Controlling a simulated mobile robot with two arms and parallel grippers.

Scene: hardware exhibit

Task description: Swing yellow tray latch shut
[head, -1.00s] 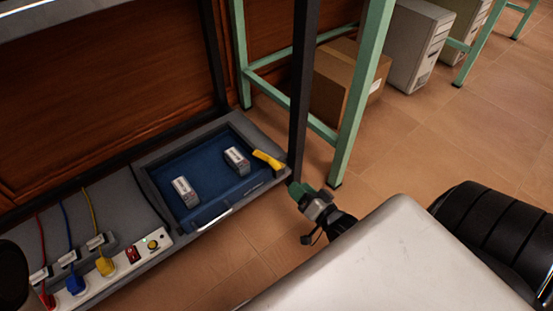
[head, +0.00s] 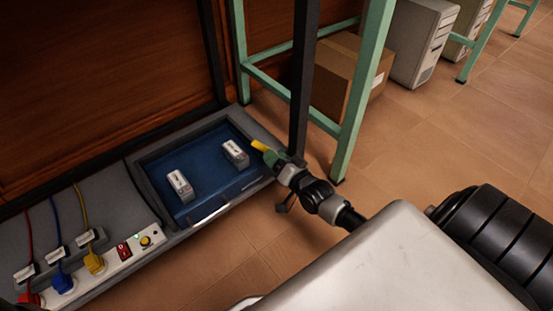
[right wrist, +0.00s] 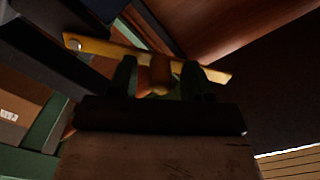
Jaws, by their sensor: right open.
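The yellow latch (head: 259,145) sits at the right end of the blue tray (head: 195,198), by the black post. In the head view its near part is hidden behind my right gripper (head: 272,158). In the right wrist view the latch (right wrist: 105,48) is a long yellow bar with a round pivot at its left end. It runs across the tips of my open green right fingers (right wrist: 161,78). An orange-brown part shows between the fingers. I cannot tell whether the fingers touch the latch. My left gripper is out of view.
Two small pale boxes (head: 180,186) (head: 235,153) stand in the tray. The black post (head: 303,80) and a green table leg (head: 364,90) rise close to my right gripper. A power strip (head: 115,257) with coloured plugs lies at left. Open tiled floor is at right.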

